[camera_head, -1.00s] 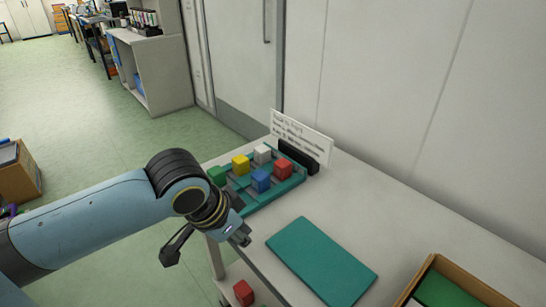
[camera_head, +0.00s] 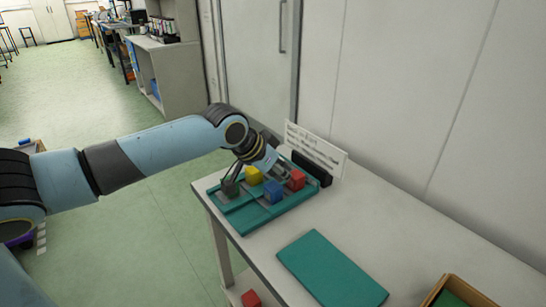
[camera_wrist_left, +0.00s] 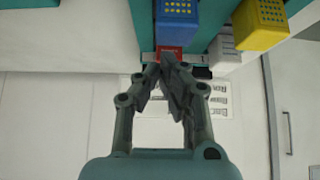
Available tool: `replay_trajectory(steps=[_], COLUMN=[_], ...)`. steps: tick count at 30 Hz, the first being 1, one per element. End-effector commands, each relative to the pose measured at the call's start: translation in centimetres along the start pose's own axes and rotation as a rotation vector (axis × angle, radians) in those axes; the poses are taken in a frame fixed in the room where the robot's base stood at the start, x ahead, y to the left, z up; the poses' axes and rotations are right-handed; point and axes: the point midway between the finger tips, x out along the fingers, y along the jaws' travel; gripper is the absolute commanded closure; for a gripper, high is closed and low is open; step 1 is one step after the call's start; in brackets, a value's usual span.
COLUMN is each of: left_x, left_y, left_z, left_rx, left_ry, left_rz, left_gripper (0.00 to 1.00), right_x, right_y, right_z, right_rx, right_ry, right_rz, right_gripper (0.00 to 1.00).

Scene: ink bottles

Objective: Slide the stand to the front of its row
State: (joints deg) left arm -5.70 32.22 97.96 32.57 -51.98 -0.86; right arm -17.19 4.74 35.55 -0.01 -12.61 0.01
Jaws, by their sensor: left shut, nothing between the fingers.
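A teal tray (camera_head: 241,223) on the table carries coloured blocks: yellow (camera_head: 254,175), blue (camera_head: 273,191) and red (camera_head: 297,180). A dark block-like shape (camera_head: 230,188) is at its left end. I cannot tell which piece is the stand. My left gripper (camera_head: 284,174) is over the tray, close to the red block. In the left wrist view its fingertips (camera_wrist_left: 170,58) are together, empty, and at the red block (camera_wrist_left: 168,50); contact is unclear. Blue (camera_wrist_left: 178,22), yellow (camera_wrist_left: 262,24) and white (camera_wrist_left: 225,55) blocks are nearby. The white block is hidden in the head view.
A white sign (camera_head: 316,146) and a black holder (camera_head: 313,168) stand behind the tray, by the wall. A flat teal mat (camera_head: 331,270) lies in front, and an open box (camera_head: 459,291) is at right. Another red block (camera_head: 251,298) is below the table.

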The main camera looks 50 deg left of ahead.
Motion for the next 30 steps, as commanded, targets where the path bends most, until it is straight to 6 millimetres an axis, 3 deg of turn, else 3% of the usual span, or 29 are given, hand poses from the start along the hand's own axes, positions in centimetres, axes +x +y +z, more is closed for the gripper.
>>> replay_trajectory(steps=[6, 18, 23, 30], left_x=[2.1, 2.2, 0.7, -2.5], left_y=[0.0, 0.0, 0.0, 0.0], left_z=[0.0, 0.1, 1.3, 5.2], left_rx=[-0.001, 0.000, 0.000, 0.000], left_ry=[0.001, -0.001, -0.006, -0.005], left_rz=[0.000, 0.000, -0.001, 0.000], left_gripper=[1.00, 1.00, 1.00, 1.00], right_x=[0.3, 0.2, -1.9, -5.7], right_y=[-0.1, -0.5, -0.3, 0.0], right_z=[0.0, 0.0, -0.3, -0.8], right_rx=[0.000, 0.002, 0.002, 0.002], right_ry=[-0.001, 0.000, 0.002, 0.005], right_rz=[-0.001, -0.005, -0.005, -0.005], right_gripper=[0.60, 0.60, 0.60, 0.60])
